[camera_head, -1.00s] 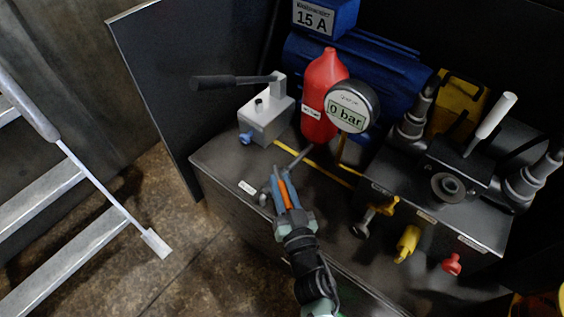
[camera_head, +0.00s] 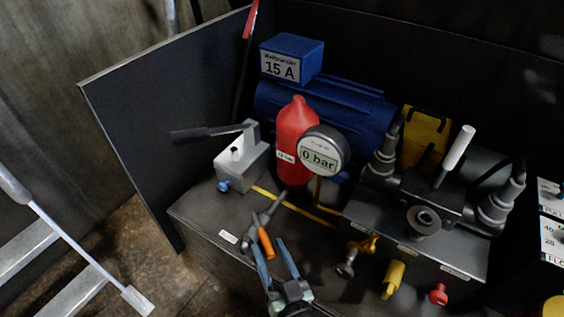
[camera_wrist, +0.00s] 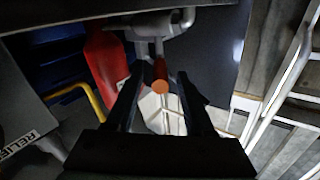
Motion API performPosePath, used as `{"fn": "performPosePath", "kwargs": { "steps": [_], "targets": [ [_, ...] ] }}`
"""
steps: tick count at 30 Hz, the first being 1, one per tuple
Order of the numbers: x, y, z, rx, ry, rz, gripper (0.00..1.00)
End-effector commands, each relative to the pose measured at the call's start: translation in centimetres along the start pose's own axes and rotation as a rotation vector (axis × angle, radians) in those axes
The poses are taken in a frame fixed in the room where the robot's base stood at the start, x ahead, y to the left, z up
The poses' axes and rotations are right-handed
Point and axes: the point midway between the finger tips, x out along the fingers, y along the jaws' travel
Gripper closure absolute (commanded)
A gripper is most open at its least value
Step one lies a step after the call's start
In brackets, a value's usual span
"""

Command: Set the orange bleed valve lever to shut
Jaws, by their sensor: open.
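The orange bleed valve lever (camera_head: 266,243) is a short handle on a grey metal valve fitting (camera_head: 249,232), at the front left of the dark bench top. In the head view it points down and slightly right, toward my gripper (camera_head: 270,244). My gripper is open, its two blue-grey fingers spread in front of the fitting. In the wrist view the lever's round orange end (camera_wrist: 160,87) shows between my fingers (camera_wrist: 163,82), with clear space on both sides. The fingers do not appear closed on it. The lever's contact with the fingertips cannot be told.
A gauge reading 0 bar (camera_head: 319,151) and a red bottle (camera_head: 296,130) stand behind the lever. A grey block with a black handle (camera_head: 241,160) is at the left. Brass, yellow (camera_head: 393,279) and red (camera_head: 438,294) knobs stick out from the bench's front at the right.

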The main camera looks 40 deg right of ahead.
Motion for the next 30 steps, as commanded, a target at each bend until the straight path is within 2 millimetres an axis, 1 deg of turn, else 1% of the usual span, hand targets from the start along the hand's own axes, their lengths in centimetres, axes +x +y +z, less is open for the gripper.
{"fn": "performPosePath", "kwargs": {
  "steps": [1,3,6,10,15,23,26,27,29,30],
  "targets": [
    [-1.3,0.0,-0.1,0.000,-0.004,0.001,0.47],
    [-2.8,0.1,-0.2,0.000,-0.003,0.003,0.47],
    [-4.7,0.0,-0.1,0.000,-0.003,0.001,0.47],
    [-6.4,0.0,-0.1,-0.001,-0.002,0.001,0.47],
    [-7.5,0.0,-0.1,-0.001,0.000,0.000,0.47],
    [-7.6,0.0,0.0,-0.001,0.002,0.000,0.47],
    [-7.4,-0.2,0.2,-0.013,-0.004,-0.004,0.63],
    [-7.2,-0.6,0.6,-0.035,-0.014,-0.010,0.70],
    [-6.5,-1.6,1.6,-0.101,-0.042,-0.025,0.81],
    [-5.9,-2.5,2.5,-0.169,-0.068,-0.038,0.88]
  ]
}}
